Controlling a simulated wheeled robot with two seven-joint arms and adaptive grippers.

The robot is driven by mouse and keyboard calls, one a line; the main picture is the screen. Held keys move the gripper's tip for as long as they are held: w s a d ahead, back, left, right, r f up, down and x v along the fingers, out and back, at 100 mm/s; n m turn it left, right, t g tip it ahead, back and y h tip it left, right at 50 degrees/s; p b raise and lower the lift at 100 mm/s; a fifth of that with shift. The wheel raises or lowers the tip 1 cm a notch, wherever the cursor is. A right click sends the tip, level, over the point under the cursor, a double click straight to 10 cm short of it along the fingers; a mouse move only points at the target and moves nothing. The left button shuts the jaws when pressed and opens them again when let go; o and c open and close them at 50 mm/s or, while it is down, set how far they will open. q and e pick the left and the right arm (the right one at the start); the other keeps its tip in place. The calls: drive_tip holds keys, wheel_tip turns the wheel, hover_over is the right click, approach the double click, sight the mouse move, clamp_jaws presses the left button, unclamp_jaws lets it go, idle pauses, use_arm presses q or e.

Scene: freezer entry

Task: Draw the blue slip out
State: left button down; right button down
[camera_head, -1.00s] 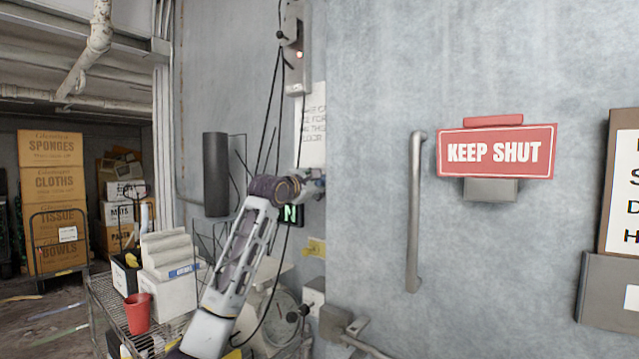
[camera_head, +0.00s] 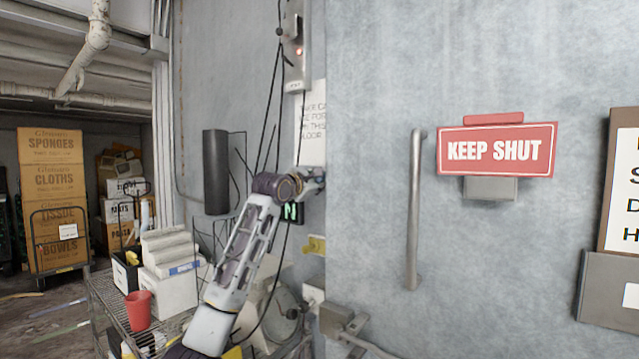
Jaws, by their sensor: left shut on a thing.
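My left gripper (camera_head: 316,180) is at the grey wall, just left of the door's edge and below a white notice (camera_head: 312,128). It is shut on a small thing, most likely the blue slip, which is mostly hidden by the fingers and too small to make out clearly. My left forearm rises from the lower left to this spot. A small display with a green letter N (camera_head: 291,212) is just below the wrist. My right gripper does not show.
The grey door with its long vertical handle (camera_head: 414,210) and a red KEEP SHUT sign (camera_head: 497,150) fills the right. A wire cart (camera_head: 105,300) with a red cup (camera_head: 138,311) and white boxes stands lower left. Dark cables hang beside the wrist.

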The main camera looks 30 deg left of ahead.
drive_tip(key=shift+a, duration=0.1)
use_arm(q)
drive_tip(key=shift+a+r+p, duration=0.15)
drive_tip(key=shift+a+p, duration=0.15)
drive_tip(key=shift+a, duration=0.35)
drive_tip(key=a, duration=0.2)
drive_tip(key=a+p, duration=0.1)
drive_tip(key=a, duration=0.1)
drive_tip(key=shift+w, duration=0.2)
drive_tip(key=c, duration=1.2)
unclamp_jaws()
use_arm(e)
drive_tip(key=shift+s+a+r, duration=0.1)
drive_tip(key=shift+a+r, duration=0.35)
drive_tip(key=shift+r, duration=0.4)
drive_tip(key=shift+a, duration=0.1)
